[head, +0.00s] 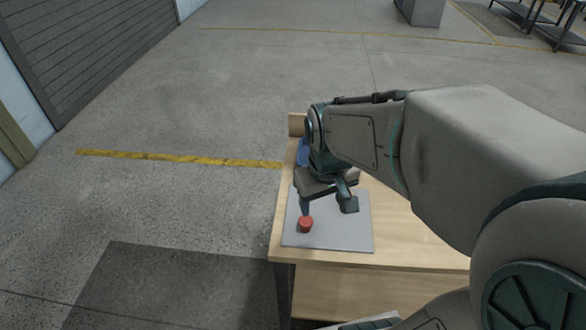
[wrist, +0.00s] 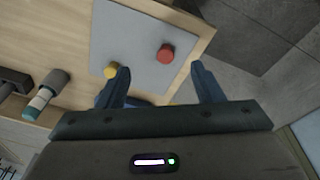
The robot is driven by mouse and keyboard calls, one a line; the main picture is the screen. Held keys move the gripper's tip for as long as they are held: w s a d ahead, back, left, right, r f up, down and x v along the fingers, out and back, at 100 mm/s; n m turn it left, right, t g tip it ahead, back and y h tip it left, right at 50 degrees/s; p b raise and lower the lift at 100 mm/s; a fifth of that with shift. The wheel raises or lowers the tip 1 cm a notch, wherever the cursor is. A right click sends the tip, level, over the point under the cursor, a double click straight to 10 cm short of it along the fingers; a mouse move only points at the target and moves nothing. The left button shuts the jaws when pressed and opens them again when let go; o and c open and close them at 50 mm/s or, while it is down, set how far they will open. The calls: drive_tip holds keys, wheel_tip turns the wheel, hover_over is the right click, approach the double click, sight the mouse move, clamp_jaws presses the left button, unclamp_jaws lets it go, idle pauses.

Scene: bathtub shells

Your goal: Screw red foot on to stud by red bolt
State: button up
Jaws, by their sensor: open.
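A red round piece (head: 305,224) sits on the grey mat (head: 345,238) near its front left corner. It also shows in the wrist view (wrist: 165,54), with a similar yellow round piece (wrist: 110,71) on the mat. I take the red piece to be the red foot. My gripper (wrist: 160,68) is open, with its two blue fingers apart and nothing between them. In the head view it hangs over the mat, close to the red piece; I cannot tell the exact gap. I see no stud and no red bolt; my arm covers part of the table.
The mat lies on a wooden table (head: 400,285). Dark cylindrical objects, one with a teal and white end (wrist: 45,95), lie at the left in the wrist view. A blue object (head: 303,152) shows behind my gripper. Open floor lies left of the table.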

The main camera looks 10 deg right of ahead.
drive_tip(key=w+f+n+g+p, duration=0.2)
drive_tip(key=w+f+n, duration=0.15)
drive_tip(key=w, duration=0.45)
hover_over(306, 221)
drive_tip(key=f, duration=0.9)
drive_tip(key=shift+w, duration=0.2)
drive_tip(key=shift+s+f+p, duration=0.1)
drive_tip(key=shift+f+p, duration=0.5)
drive_tip(key=shift+f, duration=2.25)
drive_tip(key=c, duration=1.1)
